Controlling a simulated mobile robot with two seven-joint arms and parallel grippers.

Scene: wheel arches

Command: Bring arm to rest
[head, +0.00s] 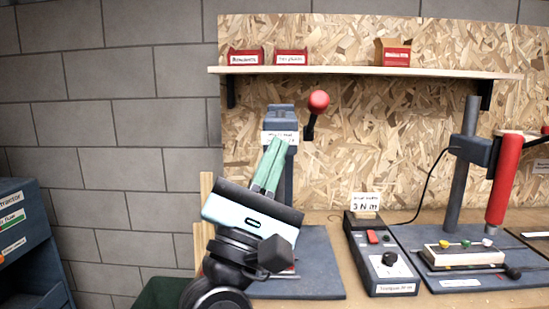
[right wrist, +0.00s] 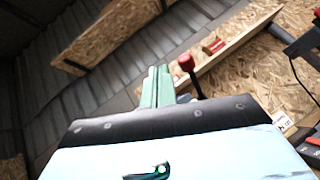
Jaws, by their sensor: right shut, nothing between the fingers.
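My right gripper (head: 274,150) is at the middle of the head view, its pale green fingers together and empty, pointing up. It covers part of a blue-grey press (head: 281,112) with a red ball-ended lever (head: 318,101); I cannot tell whether they touch. In the right wrist view the shut fingers (right wrist: 156,82) stand up with the red knob (right wrist: 186,62) just to their right. My left gripper is not in view.
A shelf (head: 350,70) with red-labelled boxes (head: 291,57) runs above. Blue bins (head: 22,240) stand at far left. The block wall between is clear.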

